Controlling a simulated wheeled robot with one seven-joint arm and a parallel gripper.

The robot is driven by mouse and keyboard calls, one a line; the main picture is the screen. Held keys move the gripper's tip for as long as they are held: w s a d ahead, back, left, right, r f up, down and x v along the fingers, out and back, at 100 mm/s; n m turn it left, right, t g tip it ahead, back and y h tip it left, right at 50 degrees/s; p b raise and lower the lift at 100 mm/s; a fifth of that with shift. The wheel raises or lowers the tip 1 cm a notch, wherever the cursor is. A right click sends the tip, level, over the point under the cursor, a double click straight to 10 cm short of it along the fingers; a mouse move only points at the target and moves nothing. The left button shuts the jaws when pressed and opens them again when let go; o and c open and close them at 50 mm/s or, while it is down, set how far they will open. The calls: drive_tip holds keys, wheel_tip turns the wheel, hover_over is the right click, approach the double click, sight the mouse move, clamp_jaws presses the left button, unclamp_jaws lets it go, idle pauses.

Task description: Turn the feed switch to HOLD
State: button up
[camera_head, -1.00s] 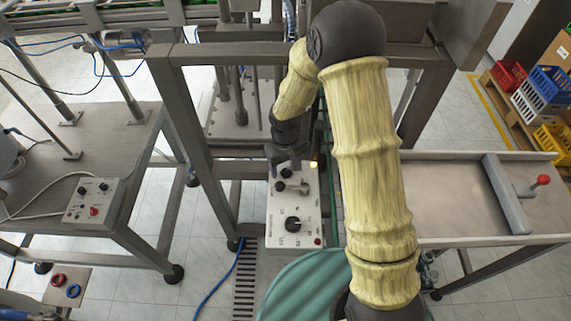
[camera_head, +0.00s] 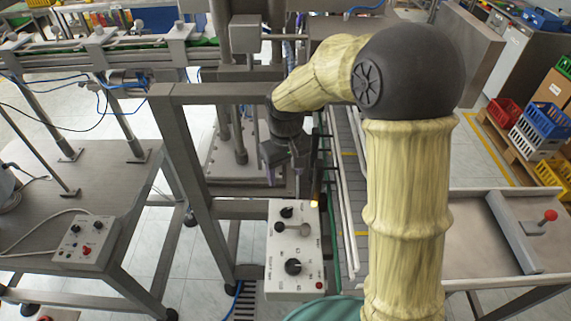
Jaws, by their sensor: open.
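A white control box (camera_head: 276,278) stands below the middle of the head view, facing up. It carries a small black knob at its far end, a knob with a grey handle (camera_head: 293,228) pointing right, and a larger black knob (camera_head: 293,267) nearer to me. The printed labels are too small to read, so I cannot tell which one is the feed switch or its setting. My gripper (camera_head: 284,166) is open and empty, pointing down beyond the far end of the box, apart from the knobs.
A grey metal frame (camera_head: 182,150) stands left of the box, and a conveyor (camera_head: 350,190) runs to its right, partly behind my arm. A second control box (camera_head: 84,243) sits on the left table. A steel tray (camera_head: 465,225) with a red-knobbed lever is at right.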

wheel_tip(320, 180, up, 3)
idle(0.6)
drive_tip(key=s+d+f+m+t, duration=0.2)
drive_tip(key=s+d+f+m, duration=0.2)
drive_tip(key=s+d, duration=0.9)
drive_tip(key=shift+d+m+t, duration=0.3)
drive_tip(key=shift+d+m, duration=0.2)
drive_tip(key=shift+m, duration=0.4)
